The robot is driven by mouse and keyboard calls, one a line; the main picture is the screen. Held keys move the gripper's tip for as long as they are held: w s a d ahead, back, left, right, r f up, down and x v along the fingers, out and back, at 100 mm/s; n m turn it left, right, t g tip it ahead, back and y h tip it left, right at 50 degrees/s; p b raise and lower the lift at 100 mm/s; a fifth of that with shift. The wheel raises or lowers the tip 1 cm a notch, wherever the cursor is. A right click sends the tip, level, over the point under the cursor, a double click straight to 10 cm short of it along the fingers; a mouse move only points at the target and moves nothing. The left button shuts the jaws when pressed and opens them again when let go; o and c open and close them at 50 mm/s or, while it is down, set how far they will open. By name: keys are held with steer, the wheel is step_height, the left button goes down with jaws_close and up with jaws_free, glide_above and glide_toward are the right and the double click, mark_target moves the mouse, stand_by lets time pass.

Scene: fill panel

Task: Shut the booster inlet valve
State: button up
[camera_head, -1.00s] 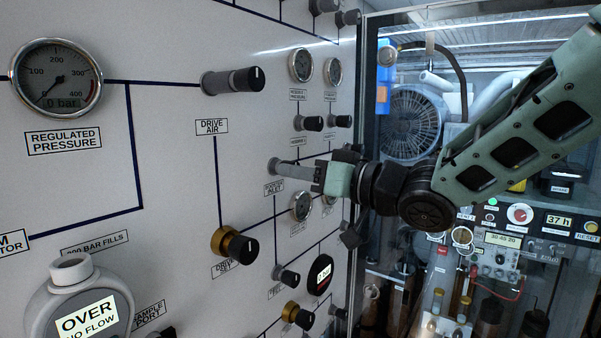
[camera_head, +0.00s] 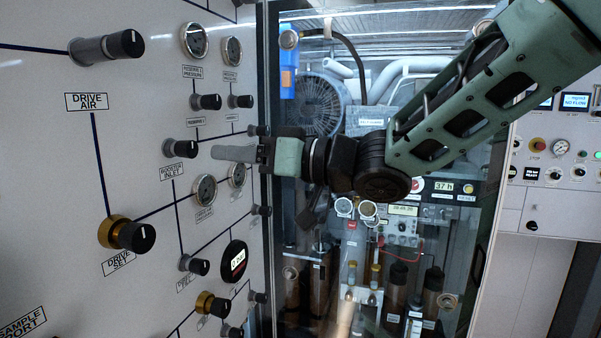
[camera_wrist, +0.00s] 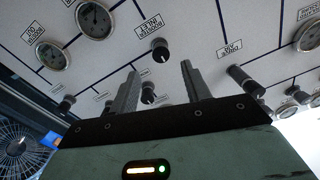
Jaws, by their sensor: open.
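The booster inlet valve (camera_head: 182,148) is a dark-capped knob on a grey stem, above its BOOSTER INLET label (camera_head: 173,172) on the pale panel. My gripper (camera_head: 222,153) is open and empty, to the right of the knob in the head view, with a gap between fingertips and knob. In the wrist view, the knob (camera_wrist: 160,47) shows beyond the two fingertips, roughly between them, with its label (camera_wrist: 147,27) beside it. My gripper (camera_wrist: 160,72) does not touch it there.
Similar knobs and gauges surround the valve: the drive air knob (camera_head: 108,47), the brass drive set knob (camera_head: 126,233) and a gauge (camera_head: 204,188) close below. A glass-fronted cabinet (camera_head: 370,260) stands to the right, behind my arm.

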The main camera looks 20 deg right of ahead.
steer(key=b+v, duration=0.2)
steer(key=v, duration=0.7)
steer(key=shift+s+d, duration=0.3)
